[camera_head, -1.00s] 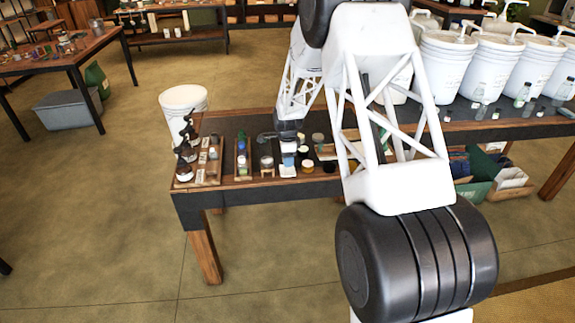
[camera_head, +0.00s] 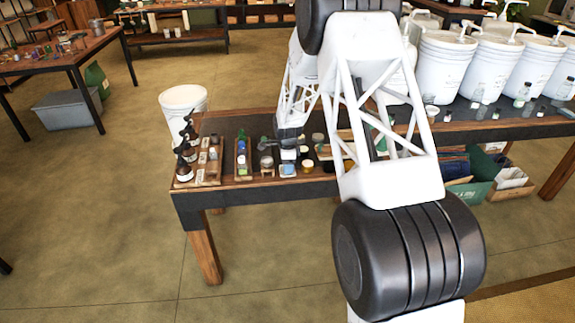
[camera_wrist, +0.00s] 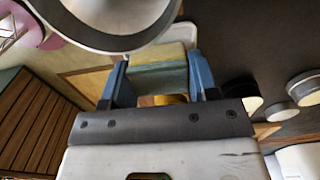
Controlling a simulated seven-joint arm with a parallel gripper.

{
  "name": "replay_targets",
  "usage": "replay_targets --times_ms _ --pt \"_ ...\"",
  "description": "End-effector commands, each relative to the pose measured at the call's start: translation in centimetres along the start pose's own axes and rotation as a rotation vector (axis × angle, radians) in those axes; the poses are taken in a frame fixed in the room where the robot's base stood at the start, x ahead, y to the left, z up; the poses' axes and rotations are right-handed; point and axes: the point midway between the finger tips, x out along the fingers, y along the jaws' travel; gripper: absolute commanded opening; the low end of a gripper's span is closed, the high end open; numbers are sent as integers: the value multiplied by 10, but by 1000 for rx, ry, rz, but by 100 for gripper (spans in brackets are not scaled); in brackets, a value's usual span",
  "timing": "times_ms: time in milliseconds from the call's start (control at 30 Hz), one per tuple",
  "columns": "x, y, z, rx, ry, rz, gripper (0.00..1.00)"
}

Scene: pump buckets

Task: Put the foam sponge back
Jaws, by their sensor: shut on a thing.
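In the head view, my gripper (camera_head: 289,143) is over the front part of the dark table (camera_head: 260,192), among small items. The sponge is too small there to make out clearly. Whether it touches the surface below cannot be told.
A large round rim (camera_wrist: 105,35) is close to the fingers in the wrist view, with a slatted wooden surface (camera_wrist: 35,120) at left and round lids (camera_wrist: 303,88) at right. Brown bottles (camera_head: 184,168) stand at the table's left end; white pump buckets (camera_head: 443,62) stand at right.

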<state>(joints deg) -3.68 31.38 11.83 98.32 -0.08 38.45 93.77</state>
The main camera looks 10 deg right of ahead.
Motion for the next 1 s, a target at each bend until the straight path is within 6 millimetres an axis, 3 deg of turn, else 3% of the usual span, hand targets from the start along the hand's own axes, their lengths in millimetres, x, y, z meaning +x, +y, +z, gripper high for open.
replay_targets --times_ms 267,300,467,1000 --pt "3 0 0 0 0 0 36" --pt "3 0 0 0 0 0 56" --pt "3 0 0 0 0 0 80" --pt "-7 0 0 0 0 -1 80"
